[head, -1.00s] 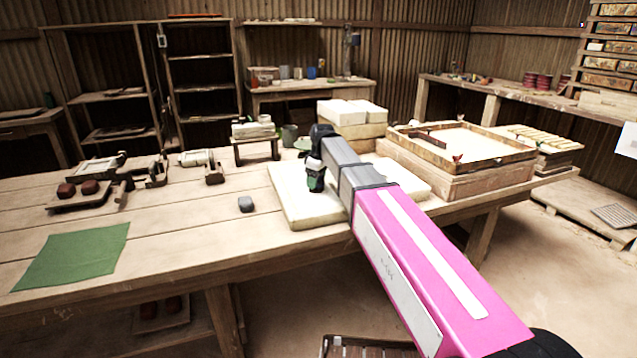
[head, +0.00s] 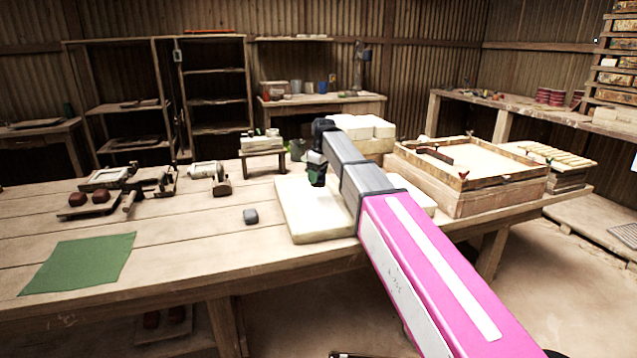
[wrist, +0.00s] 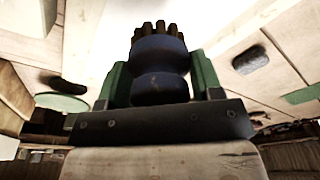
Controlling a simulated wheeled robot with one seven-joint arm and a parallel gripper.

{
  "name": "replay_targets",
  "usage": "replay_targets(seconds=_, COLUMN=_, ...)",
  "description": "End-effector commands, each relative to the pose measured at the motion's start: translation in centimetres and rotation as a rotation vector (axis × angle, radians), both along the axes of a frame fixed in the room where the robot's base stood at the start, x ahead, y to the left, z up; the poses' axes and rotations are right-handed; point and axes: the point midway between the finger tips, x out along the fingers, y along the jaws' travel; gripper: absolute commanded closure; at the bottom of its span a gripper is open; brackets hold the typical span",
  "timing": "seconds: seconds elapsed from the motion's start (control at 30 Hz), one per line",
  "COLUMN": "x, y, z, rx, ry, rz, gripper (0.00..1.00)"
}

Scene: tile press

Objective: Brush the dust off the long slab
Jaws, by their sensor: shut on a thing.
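The long slab (head: 306,228) is a thick, pale cream block lying flat on the wooden table, partly hidden behind my arm. My gripper (head: 317,176) is over its left part in the head view. In the wrist view my gripper (wrist: 160,85) has its green fingers on both sides of a brush (wrist: 160,62) with a rounded dark blue handle and brown bristles. The bristles point away from my gripper toward a bright pale surface. I cannot tell whether they touch the slab. Dust on the slab cannot be made out.
A wooden frame tray (head: 500,186) stands at the right, pale blocks (head: 362,126) behind. The table's front left is mostly clear.

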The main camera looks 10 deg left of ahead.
Motion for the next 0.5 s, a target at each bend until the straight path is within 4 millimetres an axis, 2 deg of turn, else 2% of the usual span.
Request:
replay_targets(seconds=0.2, x=0.4, y=0.3, z=1.8, rx=0.000, ry=-0.002, rz=-0.003, gripper=0.66)
replay_targets(seconds=0.5, x=0.4, y=0.3, z=2.0, rx=0.000, ry=-0.001, rz=-0.003, gripper=0.66)
